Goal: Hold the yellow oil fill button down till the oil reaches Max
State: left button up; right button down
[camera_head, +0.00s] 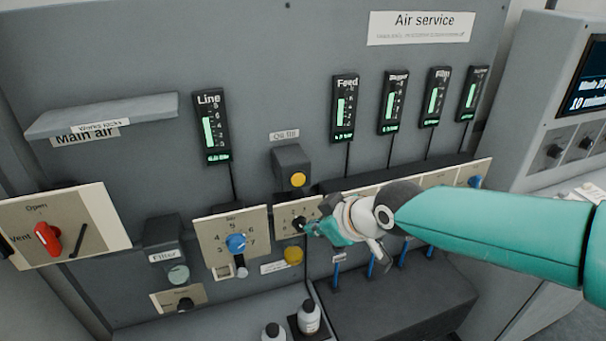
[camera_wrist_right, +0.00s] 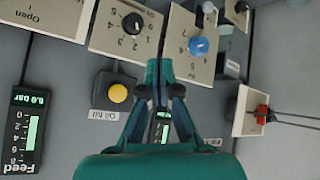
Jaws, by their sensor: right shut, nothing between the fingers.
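The yellow oil fill button (camera_head: 298,180) sits on a dark grey box below the "Oil fill" label (camera_head: 284,134). It also shows in the right wrist view (camera_wrist_right: 118,93), left of my fingers. My right gripper (camera_head: 307,229) is shut and empty, below the button and close to the black knob (camera_head: 299,223) in the head view. In the right wrist view its fingertips (camera_wrist_right: 160,70) are together, apart from the button. A round yellow part (camera_head: 293,255) shows below the knob plate. I cannot make out a Max mark or an oil level. My left gripper is out of view.
A blue knob (camera_head: 236,243) is on the plate left of the black knob. A red handle (camera_head: 47,239) is at far left. Gauges, including Line (camera_head: 212,127) and Feed (camera_head: 344,108), line the panel. A white bottle (camera_head: 309,317) stands below.

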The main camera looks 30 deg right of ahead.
aim_at(298, 180)
jog(key=shift+s+d+r, duration=0.2)
jog(key=shift+d+r, duration=0.05)
jog(key=shift+r, duration=0.4)
jog(key=shift+s+d+r, duration=0.2)
jog(key=shift+r, duration=0.4)
jog(key=shift+w, duration=0.1)
jog(key=w+d+p, duration=0.2)
jog(key=w, duration=0.6)
jog(key=shift+w, duration=0.25)
jog(key=shift+w, duration=0.1)
dwell(0.5)
jog(key=shift+w+d, duration=0.15)
jog(key=shift+w, duration=0.2)
jog(key=shift+w+d, duration=0.1)
jog(key=shift+w, duration=0.3)
dwell(4.2)
